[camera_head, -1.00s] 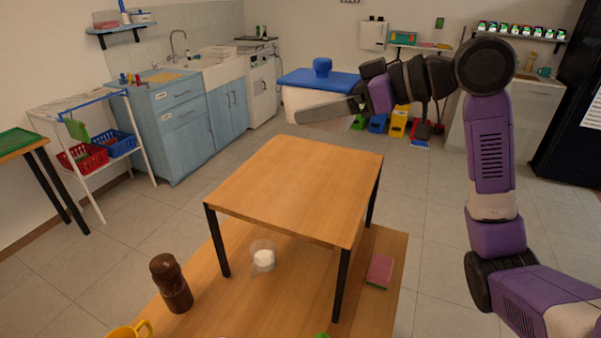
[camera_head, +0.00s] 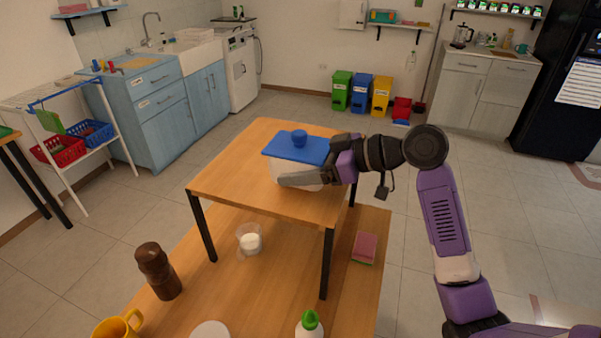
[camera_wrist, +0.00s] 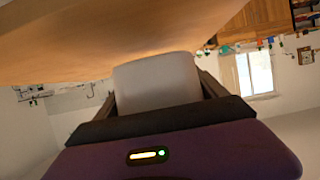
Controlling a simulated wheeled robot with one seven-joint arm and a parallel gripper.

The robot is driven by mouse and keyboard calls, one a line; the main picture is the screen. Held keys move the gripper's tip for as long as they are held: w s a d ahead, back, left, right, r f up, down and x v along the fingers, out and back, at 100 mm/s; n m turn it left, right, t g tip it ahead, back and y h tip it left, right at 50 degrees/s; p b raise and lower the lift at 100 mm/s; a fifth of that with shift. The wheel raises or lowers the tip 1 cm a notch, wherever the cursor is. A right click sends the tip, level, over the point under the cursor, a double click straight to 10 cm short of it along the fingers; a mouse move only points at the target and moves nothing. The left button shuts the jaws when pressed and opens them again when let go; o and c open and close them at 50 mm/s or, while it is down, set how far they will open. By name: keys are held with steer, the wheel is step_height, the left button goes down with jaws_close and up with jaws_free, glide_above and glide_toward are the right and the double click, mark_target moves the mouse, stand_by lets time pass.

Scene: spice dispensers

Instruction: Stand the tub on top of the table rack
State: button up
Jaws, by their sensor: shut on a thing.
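The tub (camera_head: 278,170) has a pale white body and a blue lid with a round knob, and it is upright over the right part of the table rack's wooden top (camera_head: 235,165). My gripper (camera_head: 296,179) comes from the right and is shut on the tub's body below the lid. In the wrist view the tub's pale wall (camera_wrist: 155,82) sits between the two fingers, close to a wooden surface. The tub's base is partly hidden by a finger, so I cannot tell whether it touches the top.
The rack stands on dark legs on a lower wooden table (camera_head: 225,300). Under and around it are a clear cup with white contents (camera_head: 249,240), a pink sponge (camera_head: 364,247), a brown mill (camera_head: 158,270), a yellow mug (camera_head: 118,327) and a green-capped bottle (camera_head: 310,322). The rack's left part is clear.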

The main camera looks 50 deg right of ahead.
steer(key=shift+f, duration=1.15)
steer(key=shift+f, duration=0.15)
steer(key=o, duration=2)
steer(key=shift+r, duration=0.2)
steer(key=b+v, duration=0.2)
steer(key=v, duration=1)
steer(key=shift+f, duration=0.15)
